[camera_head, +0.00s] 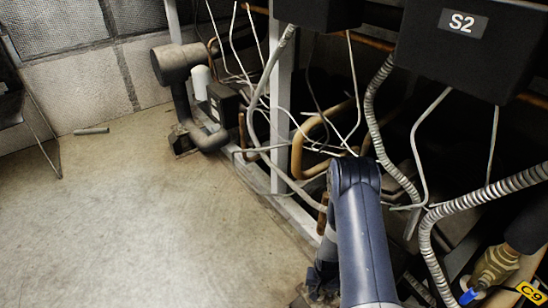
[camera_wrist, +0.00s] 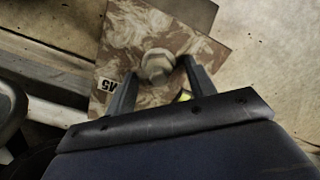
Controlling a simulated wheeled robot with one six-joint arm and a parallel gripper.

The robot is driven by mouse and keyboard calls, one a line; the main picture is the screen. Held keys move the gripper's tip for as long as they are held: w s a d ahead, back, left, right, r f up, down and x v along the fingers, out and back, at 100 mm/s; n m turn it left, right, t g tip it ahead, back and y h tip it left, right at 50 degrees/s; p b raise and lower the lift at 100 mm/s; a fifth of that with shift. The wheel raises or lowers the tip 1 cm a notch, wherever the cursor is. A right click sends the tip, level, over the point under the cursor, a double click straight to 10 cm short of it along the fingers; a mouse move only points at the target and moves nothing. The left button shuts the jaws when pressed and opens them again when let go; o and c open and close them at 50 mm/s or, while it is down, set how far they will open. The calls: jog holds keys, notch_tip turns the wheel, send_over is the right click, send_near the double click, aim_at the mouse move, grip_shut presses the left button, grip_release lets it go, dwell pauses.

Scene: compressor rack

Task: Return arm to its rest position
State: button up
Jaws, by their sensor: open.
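My gripper (camera_wrist: 157,70) shows in the wrist view with its two dark fingers spread apart. A round grey bolt-like knob (camera_wrist: 157,64) appears between the fingertips, with visible gaps on both sides. I cannot tell its distance from the fingers. The knob sits on a mottled brown plate (camera_wrist: 130,38) with a small white label that shows upside down. In the head view my dark blue arm reaches up from the bottom edge toward the rack. My gripper is hidden there.
Boxes, one labelled S2 (camera_head: 462,24), hang over the rack's right side. Ribbed conduits (camera_head: 432,232) and thin tubes crowd around my arm. A pipe with a wide cylindrical end (camera_head: 178,62) stands at the left. The concrete floor (camera_head: 120,210) is largely clear, with a small bar (camera_head: 91,131) by the wall.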

jog(key=m+p, duration=0.2)
jog(key=m, duration=0.3)
jog(key=shift+d, duration=0.1)
jog(key=shift+r+p, duration=0.35)
jog(key=shift+r, duration=0.65)
jog(key=shift+s, duration=0.1)
